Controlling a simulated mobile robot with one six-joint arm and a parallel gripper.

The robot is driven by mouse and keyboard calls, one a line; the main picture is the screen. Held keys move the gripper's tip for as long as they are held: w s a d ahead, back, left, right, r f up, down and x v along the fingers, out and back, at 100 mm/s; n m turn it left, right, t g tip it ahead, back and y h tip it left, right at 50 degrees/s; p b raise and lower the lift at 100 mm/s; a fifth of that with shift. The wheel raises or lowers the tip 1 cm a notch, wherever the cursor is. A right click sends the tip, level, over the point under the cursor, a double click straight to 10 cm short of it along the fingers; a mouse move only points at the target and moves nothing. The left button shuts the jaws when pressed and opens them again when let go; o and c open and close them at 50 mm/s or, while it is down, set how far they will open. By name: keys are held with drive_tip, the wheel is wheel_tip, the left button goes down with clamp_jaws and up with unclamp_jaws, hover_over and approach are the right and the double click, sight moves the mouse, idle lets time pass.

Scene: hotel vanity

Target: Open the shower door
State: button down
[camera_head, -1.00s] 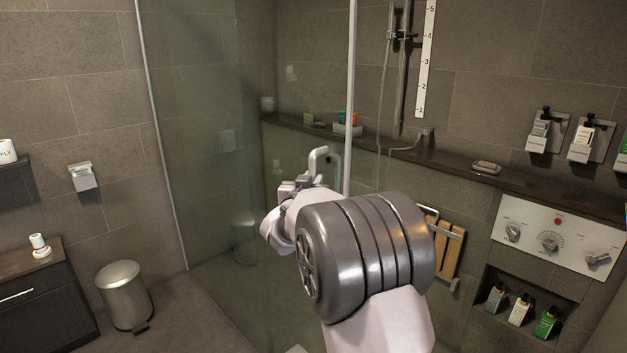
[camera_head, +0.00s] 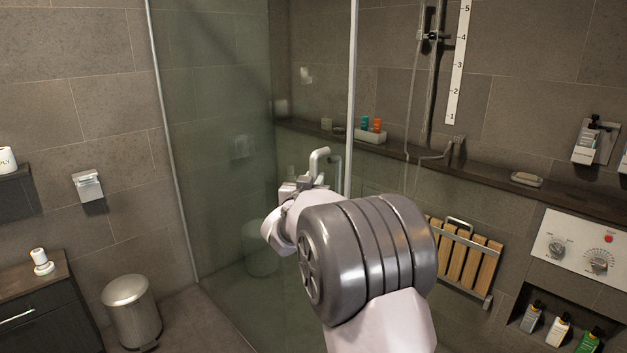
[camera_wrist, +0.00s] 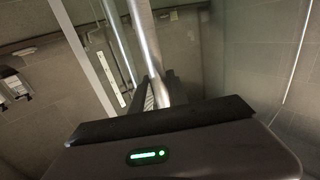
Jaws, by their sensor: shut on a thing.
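The shower door (camera_head: 225,150) is a greenish glass panel. Its metal free edge (camera_head: 352,90) stands upright right of the middle in the head view. A curved metal handle (camera_head: 319,158) sits on the glass near that edge. My gripper (camera_head: 300,187) is at the handle, with its fingers mostly hidden behind my own wrist and arm. In the wrist view the shiny handle bar (camera_wrist: 149,50) runs down between the dark fingers of my gripper (camera_wrist: 160,92), which are shut on it. Right of the free edge, the shower interior shows without glass in front.
A wooden folding seat (camera_head: 466,258) and a control panel (camera_head: 580,248) are on the shower wall at right. A dark ledge (camera_head: 480,173) runs along that wall. At left are a metal bin (camera_head: 132,305) and a dark cabinet (camera_head: 40,305). Floor near the bin is clear.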

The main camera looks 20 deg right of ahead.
drive_tip(key=shift+f, duration=0.2)
drive_tip(key=c, duration=1.3)
unclamp_jaws()
drive_tip(key=shift+a, duration=0.1)
drive_tip(key=shift+r, duration=0.15)
drive_tip(key=p+v, duration=0.1)
drive_tip(key=v, duration=1.6)
drive_tip(key=shift+s+a+p, duration=0.15)
drive_tip(key=shift+s+p, duration=0.05)
drive_tip(key=shift+p, duration=0.2)
